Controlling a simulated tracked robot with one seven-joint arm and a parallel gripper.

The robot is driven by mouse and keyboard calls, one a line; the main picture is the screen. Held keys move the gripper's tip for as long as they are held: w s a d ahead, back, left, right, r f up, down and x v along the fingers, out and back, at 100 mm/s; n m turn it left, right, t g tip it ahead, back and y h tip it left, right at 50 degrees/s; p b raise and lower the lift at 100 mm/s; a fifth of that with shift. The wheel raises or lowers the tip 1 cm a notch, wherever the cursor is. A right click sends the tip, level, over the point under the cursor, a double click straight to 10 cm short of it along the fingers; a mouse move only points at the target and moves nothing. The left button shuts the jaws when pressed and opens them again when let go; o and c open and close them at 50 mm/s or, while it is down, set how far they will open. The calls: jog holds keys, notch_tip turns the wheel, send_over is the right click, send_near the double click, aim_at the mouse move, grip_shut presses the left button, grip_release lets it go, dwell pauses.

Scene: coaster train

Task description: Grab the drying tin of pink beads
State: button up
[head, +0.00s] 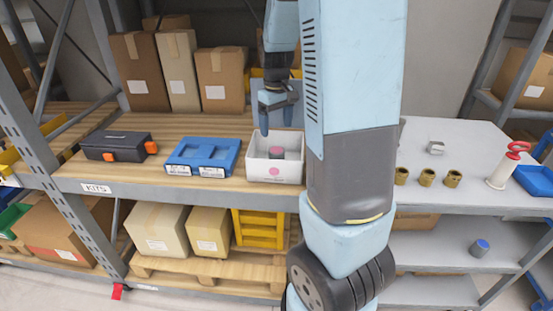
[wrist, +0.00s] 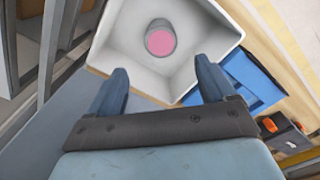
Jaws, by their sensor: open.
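A small grey tin with a pink top (head: 277,153) stands upright inside a white open box (head: 262,170) on the wooden shelf. In the wrist view the tin (wrist: 160,40) shows its round pink top, near the middle of the white box (wrist: 205,75). My gripper (head: 273,117) is open and empty, above and behind the box in the head view. In the wrist view its two fingers (wrist: 160,85) are spread at the near edge of the box, with the tin beyond them. My arm hides part of the box's right side in the head view.
A blue tray (head: 203,155) and a dark case with orange latches (head: 118,146) stand left of the box. Cardboard boxes (head: 160,75) stand behind.

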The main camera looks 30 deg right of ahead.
aim_at(277, 150)
notch_tip(277, 150, down, 5)
jog(key=shift+f, duration=0.15)
jog(key=shift+s+f, duration=0.15)
jog(key=shift+f, duration=1.2)
jog(key=shift+s+f, duration=0.15)
jog(key=shift+f, duration=1.15)
jog(key=shift+c, duration=0.5)
jog(key=c, duration=1.1)
